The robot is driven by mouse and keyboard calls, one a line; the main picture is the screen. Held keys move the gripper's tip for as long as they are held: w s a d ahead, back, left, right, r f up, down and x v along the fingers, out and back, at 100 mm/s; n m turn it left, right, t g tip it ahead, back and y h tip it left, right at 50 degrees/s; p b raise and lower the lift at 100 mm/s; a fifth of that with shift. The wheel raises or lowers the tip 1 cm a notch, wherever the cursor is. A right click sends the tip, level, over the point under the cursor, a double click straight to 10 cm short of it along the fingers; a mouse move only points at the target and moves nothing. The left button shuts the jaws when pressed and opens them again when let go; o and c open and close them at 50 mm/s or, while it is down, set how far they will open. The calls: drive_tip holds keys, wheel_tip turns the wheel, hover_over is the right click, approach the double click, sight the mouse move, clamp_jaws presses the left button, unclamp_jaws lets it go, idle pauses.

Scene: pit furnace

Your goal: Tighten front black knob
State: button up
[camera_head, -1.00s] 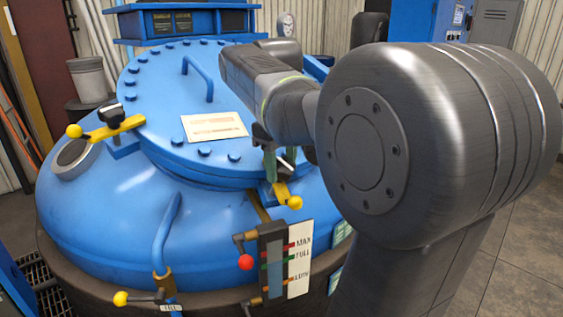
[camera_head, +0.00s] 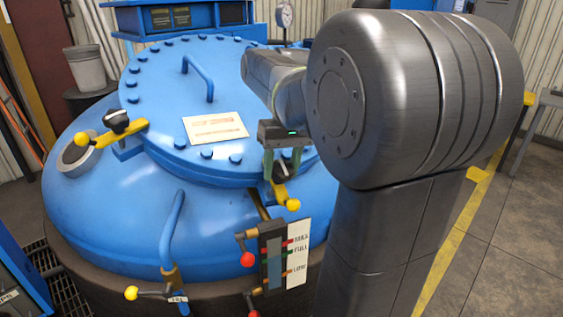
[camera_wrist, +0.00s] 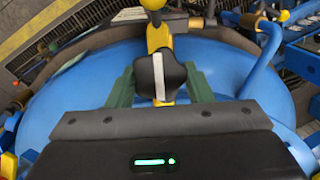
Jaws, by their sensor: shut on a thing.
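The front black knob (camera_wrist: 160,78) is lobed with a white stripe across its top. It sits on a yellow clamp arm (camera_head: 281,194) ending in a yellow ball (camera_head: 293,205), at the front edge of the round blue furnace lid (camera_head: 160,90). My gripper (camera_wrist: 160,88) has its two green fingers on either side of the knob, shut on it. In the head view my gripper (camera_head: 282,166) comes down over the clamp from above, and its fingers mostly hide the knob. A second black knob (camera_head: 116,121) on a yellow clamp stands at the lid's left.
A level gauge (camera_head: 272,255) with a red ball handle (camera_head: 248,259) stands below the clamp. A blue lid handle (camera_head: 198,78) rises from the lid. A yellow-ended lever (camera_head: 131,293) and bent blue pipe (camera_head: 170,235) are at lower left. Floor at the right is open.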

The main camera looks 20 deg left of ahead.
sight(289, 162)
idle(0.3)
drive_tip(key=o, duration=1)
drive_tip(key=shift+r, duration=0.1)
wheel_tip(289, 162, up, 14)
drive_tip(key=w+d, duration=0.1)
drive_tip(key=shift+w+f, duration=0.2)
drive_tip(key=shift+w, duration=0.1)
drive_tip(key=f, duration=0.4)
drive_tip(key=s+f, duration=0.1)
drive_tip(key=f, duration=0.4)
drive_tip(key=a+f, duration=0.1)
drive_tip(key=f, duration=0.4)
drive_tip(key=shift+s, duration=0.3)
drive_tip(key=shift+r, duration=0.1)
